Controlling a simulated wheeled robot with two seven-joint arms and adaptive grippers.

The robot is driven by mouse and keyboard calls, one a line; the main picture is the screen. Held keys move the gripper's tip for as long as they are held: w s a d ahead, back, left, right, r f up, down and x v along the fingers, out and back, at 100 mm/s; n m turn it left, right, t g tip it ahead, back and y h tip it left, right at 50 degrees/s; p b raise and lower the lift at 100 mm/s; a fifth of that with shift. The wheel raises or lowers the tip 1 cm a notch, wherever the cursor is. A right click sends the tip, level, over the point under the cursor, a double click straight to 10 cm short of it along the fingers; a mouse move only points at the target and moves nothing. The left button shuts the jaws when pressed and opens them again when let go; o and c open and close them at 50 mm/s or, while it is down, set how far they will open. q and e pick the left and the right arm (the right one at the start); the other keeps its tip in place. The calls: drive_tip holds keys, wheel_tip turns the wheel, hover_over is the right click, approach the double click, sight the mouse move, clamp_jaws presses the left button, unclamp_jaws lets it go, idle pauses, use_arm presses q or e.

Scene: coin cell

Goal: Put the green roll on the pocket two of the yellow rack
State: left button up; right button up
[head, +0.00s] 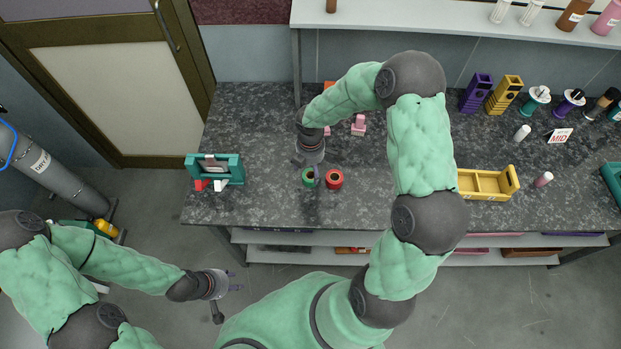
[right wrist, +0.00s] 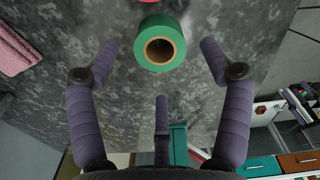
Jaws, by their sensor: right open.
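The green roll (head: 307,178) stands on the dark speckled counter, its round end with a brown core facing up. In the right wrist view the green roll (right wrist: 160,65) lies between the spread fingertips of my right gripper (right wrist: 158,58), with gaps on both sides. In the head view my right gripper (head: 316,180) hangs over the counter by the roll, open and empty. The yellow rack (head: 487,195), a low tray with divided pockets, sits on the counter to the right, beyond my right arm. My left gripper (head: 219,300) is over the floor at lower left; its fingers are unclear.
A red roll (head: 333,179) stands close beside the green one. Pink blocks (head: 358,126) lie behind, a teal frame (head: 215,170) stands at left. A yellow holder (head: 503,95) and a purple holder (head: 476,92) stand at the back right. A pink-capped bottle (head: 543,179) is right of the rack.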

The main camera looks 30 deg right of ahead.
sight(311, 174)
wheel_tip(311, 174, down, 5)
drive_tip(key=shift+d+f+b, duration=0.1)
drive_tip(key=shift+b, duration=0.75)
drive_tip(key=c, duration=1.3)
drive_tip(key=shift+c, duration=0.2)
drive_tip(key=shift+r+p, duration=0.35)
drive_tip(key=shift+r, duration=0.4)
wheel_tip(311, 174, up, 2)
drive_tip(key=shift+s+r+p, duration=0.1)
drive_tip(key=shift+r+p, duration=0.1)
drive_tip(key=shift+p, duration=0.25)
drive_tip(key=s+a+r+p, duration=0.3)
drive_tip(key=s+a+r, duration=0.55)
drive_tip(key=s, duration=0.35)
drive_tip(key=w+a+f+m+b, duration=0.1)
drive_tip(key=w+m+b, duration=0.2)
drive_tip(key=w+m, duration=0.9)
drive_tip(key=m, duration=0.4)
drive_tip(key=shift+w+a+f, duration=0.2)
drive_tip(key=shift+a+f, duration=0.05)
